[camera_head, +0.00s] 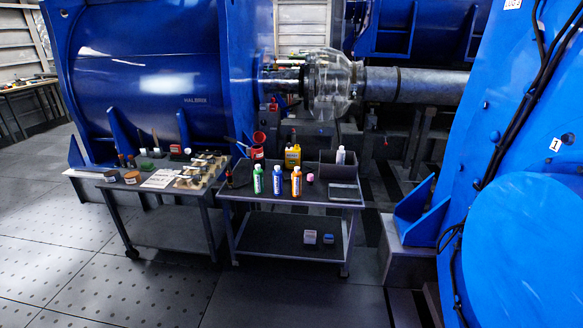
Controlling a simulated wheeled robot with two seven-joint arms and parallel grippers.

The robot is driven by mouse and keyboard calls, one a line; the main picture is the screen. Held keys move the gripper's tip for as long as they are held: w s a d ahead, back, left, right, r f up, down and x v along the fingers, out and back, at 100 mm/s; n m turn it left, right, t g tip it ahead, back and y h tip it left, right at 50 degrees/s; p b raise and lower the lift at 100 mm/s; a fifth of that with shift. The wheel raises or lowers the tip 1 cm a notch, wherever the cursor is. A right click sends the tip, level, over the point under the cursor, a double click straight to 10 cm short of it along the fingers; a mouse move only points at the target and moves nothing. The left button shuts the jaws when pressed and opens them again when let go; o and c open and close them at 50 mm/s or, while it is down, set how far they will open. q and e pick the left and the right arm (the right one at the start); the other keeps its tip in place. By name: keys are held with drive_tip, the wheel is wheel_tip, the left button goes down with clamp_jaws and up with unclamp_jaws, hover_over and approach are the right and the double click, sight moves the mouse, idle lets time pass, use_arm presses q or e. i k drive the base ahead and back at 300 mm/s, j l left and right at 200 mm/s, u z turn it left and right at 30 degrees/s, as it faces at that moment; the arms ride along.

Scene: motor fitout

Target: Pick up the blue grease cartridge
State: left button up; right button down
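The blue grease cartridge (277,180) stands upright on the front part of the cart's dark top. A green cartridge (258,180) stands just left of it and an orange one (296,182) just right, with small gaps between them. All three have white caps and pale lettering. Neither of my grippers shows in the head view.
The cart (229,216) has a lower shelf with two small boxes. Bins and a yellow bottle (292,156) stand behind the cartridges. A second table (112,188) with parts adjoins on the left. Large blue machinery (160,70) stands behind and right. Floor in front is clear.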

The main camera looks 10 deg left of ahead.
sight(278, 180)
drive_tip(key=i+j+z, duration=0.1)
drive_tip(key=i+j, duration=0.2)
drive_tip(key=i, duration=0.3)
drive_tip(key=i+j+z, duration=0.1)
drive_tip(key=i+j, duration=0.25)
drive_tip(key=i, duration=0.25)
drive_tip(key=i+j+z, duration=0.15)
drive_tip(key=i+j, duration=0.25)
drive_tip(key=i, duration=0.2)
